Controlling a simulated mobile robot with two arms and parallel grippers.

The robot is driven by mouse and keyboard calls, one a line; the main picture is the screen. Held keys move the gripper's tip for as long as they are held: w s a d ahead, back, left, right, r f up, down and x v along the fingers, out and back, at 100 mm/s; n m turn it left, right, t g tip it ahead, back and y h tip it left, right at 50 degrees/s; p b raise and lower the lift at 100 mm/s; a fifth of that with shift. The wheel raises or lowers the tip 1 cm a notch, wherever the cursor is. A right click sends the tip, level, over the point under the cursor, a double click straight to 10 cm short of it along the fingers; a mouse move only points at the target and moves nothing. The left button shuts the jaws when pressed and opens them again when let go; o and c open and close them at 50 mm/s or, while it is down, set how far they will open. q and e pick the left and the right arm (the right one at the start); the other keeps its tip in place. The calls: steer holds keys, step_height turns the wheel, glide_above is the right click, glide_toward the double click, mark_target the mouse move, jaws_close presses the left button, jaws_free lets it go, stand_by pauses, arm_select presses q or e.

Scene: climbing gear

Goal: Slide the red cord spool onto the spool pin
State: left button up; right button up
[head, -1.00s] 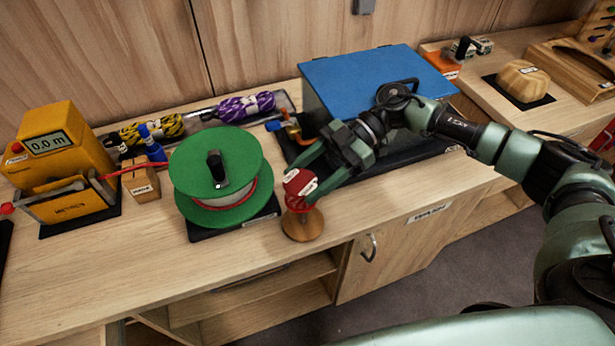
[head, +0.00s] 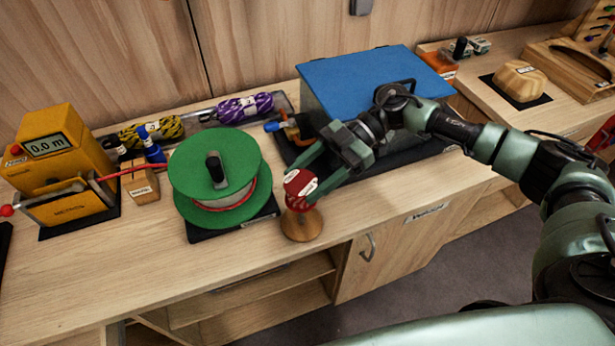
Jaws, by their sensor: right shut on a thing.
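The red cord spool (head: 299,184) is upright with a pale label on its top, over a round wooden base (head: 301,226) near the front edge of the bench. My right gripper (head: 306,180) comes in from the right and is shut on the red spool. The spool pin itself cannot be seen; the spool hides whatever stands up from the base. I cannot tell whether the spool touches the base. My left gripper is not in view.
A green reel (head: 216,180) stands just left of the spool. A yellow meter reading 0.0 m (head: 63,163) stands at the far left, with a small wooden block (head: 141,187) beside it. A blue-lidded box (head: 375,83) stands behind my right arm. Bare bench top (head: 120,275) lies front left.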

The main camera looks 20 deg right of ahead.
steer(key=shift+f, duration=0.25)
steer(key=shift+f+b, duration=0.4)
steer(key=shift+f, duration=0.3)
steer(key=shift+f, duration=0.15)
steer(key=shift+f+b, duration=0.3)
steer(key=shift+f, duration=0.45)
steer(key=shift+f, duration=0.15)
steer(key=shift+f+b, duration=0.65)
steer(key=shift+f, duration=0.45)
